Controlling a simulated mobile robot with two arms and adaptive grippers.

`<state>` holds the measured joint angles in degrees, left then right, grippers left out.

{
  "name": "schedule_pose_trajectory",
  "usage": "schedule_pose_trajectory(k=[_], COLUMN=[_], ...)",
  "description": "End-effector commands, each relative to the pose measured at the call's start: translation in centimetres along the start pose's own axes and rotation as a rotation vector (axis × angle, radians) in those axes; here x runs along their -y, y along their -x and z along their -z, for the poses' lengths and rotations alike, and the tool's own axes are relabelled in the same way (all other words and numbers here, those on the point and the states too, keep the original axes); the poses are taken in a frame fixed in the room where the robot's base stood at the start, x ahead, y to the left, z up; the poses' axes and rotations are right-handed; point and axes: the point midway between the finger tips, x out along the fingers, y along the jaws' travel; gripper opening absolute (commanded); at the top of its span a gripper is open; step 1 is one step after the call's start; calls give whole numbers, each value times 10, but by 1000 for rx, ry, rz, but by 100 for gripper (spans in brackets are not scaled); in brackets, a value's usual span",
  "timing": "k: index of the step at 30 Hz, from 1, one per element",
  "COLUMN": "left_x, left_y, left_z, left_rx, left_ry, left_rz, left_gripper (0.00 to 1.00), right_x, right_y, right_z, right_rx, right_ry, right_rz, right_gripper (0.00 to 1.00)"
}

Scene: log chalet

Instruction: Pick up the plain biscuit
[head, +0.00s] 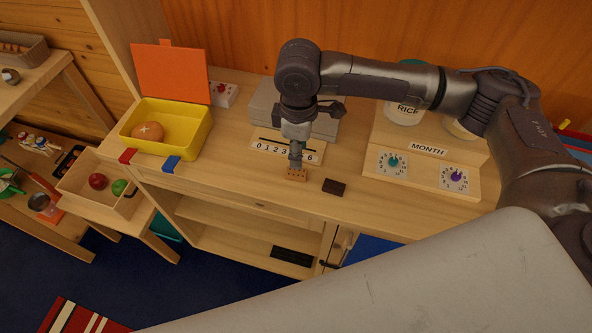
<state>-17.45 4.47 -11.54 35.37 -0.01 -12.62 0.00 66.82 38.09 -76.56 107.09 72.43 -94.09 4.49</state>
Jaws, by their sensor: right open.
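The plain biscuit (297,175) is a small tan rectangle with dark dots, lying on the wooden counter near its front edge. My right gripper (297,163) points down directly over it, with its fingertips at or just above the biscuit. The gripper is open, but the fingers look narrow from here, and I cannot tell whether they touch the biscuit. A dark brown biscuit-like block (334,187) lies just to the right. My left gripper is not in view.
Behind the gripper are a number strip (272,149) and a grey box (265,106). A yellow box (198,129) with a raised orange lid (172,73) stands left. A MONTH dial stand (425,163) and a RICE jar (403,112) are right.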

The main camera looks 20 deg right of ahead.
Motion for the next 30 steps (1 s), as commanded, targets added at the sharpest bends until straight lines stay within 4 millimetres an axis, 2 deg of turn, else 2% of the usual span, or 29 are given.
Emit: schedule_pose_trajectory(k=[3, 8, 13, 18, 26, 30], left_x=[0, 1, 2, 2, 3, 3], left_y=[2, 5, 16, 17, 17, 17], left_z=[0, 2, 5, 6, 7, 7], left_rx=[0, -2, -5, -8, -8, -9], left_ry=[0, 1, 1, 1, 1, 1], left_rz=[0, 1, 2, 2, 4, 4], left_gripper=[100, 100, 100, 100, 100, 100], right_x=[0, 1, 4, 4, 4, 4], right_y=[-14, -23, -47, -67, -71, -71], right_z=[0, 1, 3, 3, 3, 3], right_rx=[1, 0, 2, 0, -1, -2], right_ry=[-1, 0, 1, 1, 2, 1], right_rz=[1, -1, 1, -1, -2, -2], right_gripper=[44, 44, 44, 44, 44, 22])
